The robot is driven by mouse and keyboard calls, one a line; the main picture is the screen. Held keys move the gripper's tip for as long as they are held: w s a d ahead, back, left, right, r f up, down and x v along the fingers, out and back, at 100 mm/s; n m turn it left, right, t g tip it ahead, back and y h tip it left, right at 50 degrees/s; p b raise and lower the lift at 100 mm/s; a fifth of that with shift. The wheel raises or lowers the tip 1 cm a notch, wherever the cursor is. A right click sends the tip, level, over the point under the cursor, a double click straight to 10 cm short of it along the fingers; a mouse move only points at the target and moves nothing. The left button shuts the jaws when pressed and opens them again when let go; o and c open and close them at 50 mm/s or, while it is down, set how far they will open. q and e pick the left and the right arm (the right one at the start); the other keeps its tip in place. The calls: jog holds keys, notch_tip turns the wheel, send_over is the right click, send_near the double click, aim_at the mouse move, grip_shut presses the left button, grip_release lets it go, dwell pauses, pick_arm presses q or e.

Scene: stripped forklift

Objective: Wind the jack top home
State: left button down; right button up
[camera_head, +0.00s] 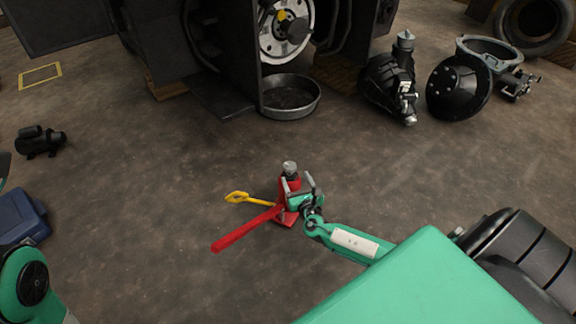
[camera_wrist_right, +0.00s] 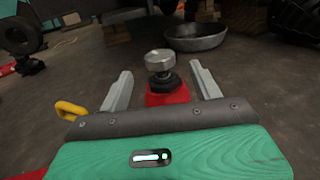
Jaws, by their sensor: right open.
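The red bottle jack (camera_head: 291,183) stands upright on the floor. Its silver top (camera_head: 289,167) sits on a dark threaded collar above the red body. In the right wrist view the jack top (camera_wrist_right: 159,60) is ahead, in line with the gap between the fingers. My right gripper (camera_head: 300,184) is open, with its fingers apart on either side of the jack; I cannot tell whether either touches it. It also shows in the right wrist view (camera_wrist_right: 161,82). A red handle (camera_head: 243,231) reaches from the jack's base to the lower left. My left gripper is out of view.
A yellow-handled tool (camera_head: 250,199) lies left of the jack. A round metal pan (camera_head: 291,97) sits beside the forklift (camera_head: 190,45). Black machine parts (camera_head: 391,86) lie at the back right. A blue case (camera_head: 20,215) is at the left. The floor around the jack is mostly clear.

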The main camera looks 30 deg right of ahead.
aim_at(288, 162)
jog(key=b+x, duration=0.3)
jog(key=x, duration=0.6)
jog(key=shift+w+f, duration=0.1)
jog(key=shift+w, duration=0.2)
jog(key=c, duration=1)
